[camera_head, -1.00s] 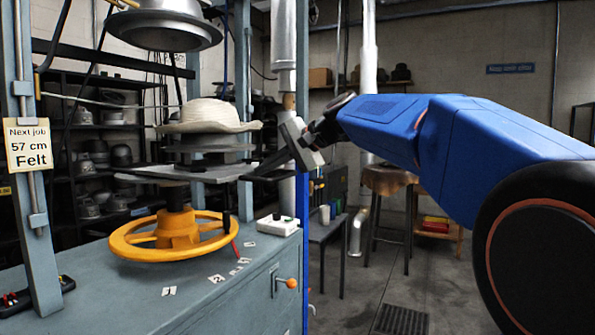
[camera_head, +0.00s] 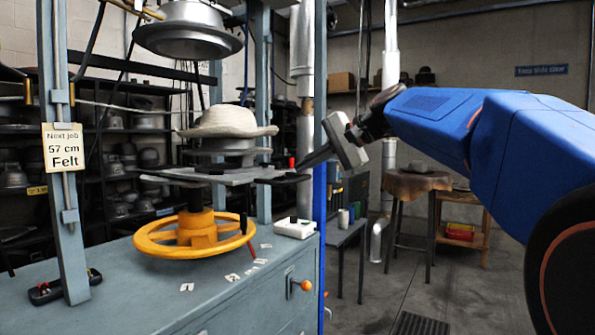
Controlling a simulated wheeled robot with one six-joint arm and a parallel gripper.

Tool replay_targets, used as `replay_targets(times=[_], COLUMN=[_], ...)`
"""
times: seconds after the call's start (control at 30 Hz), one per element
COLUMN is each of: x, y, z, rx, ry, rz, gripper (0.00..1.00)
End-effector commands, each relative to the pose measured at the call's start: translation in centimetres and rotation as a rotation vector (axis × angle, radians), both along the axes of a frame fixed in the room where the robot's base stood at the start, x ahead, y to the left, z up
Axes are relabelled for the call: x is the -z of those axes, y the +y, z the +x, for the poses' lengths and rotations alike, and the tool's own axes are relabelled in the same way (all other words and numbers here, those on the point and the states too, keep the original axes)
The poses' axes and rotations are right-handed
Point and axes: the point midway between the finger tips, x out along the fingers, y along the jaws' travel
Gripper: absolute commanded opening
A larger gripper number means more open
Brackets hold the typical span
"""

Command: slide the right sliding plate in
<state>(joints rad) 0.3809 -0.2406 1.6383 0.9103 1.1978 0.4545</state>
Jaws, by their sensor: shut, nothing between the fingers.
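The hat press carries a cream felt hat (camera_head: 228,121) on a stacked block. Flat grey sliding plates lie below the block; the right sliding plate (camera_head: 244,178) reaches out to the right side, with a dark end (camera_head: 288,178). Its exact seam with the other plate cannot be made out. My gripper (camera_head: 305,163) comes in from the right, shut and empty, with its dark fingers pointing left just above the plate's dark end. Whether they touch it cannot be told.
A yellow handwheel (camera_head: 195,234) sits under the plates, above the blue-grey bench (camera_head: 215,290). A metal pan-shaped press head (camera_head: 188,38) hangs over the hat. A blue-grey post (camera_head: 320,130) stands by my gripper. A white box (camera_head: 295,228) lies on the bench's right edge.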

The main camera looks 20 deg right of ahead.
Motion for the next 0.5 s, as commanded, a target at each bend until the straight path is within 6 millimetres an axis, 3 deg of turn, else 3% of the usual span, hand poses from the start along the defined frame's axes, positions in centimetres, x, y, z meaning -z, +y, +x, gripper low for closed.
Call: replay_targets(times=[0.2, 0.5], x=[-1.6, -2.6], y=[-1.7, -2.8], z=[-2.2, -3.7], rx=[0.003, 0.003], ry=[0.0, 0.002], rz=[0.001, 0.006], gripper=[0.0, 0.0])
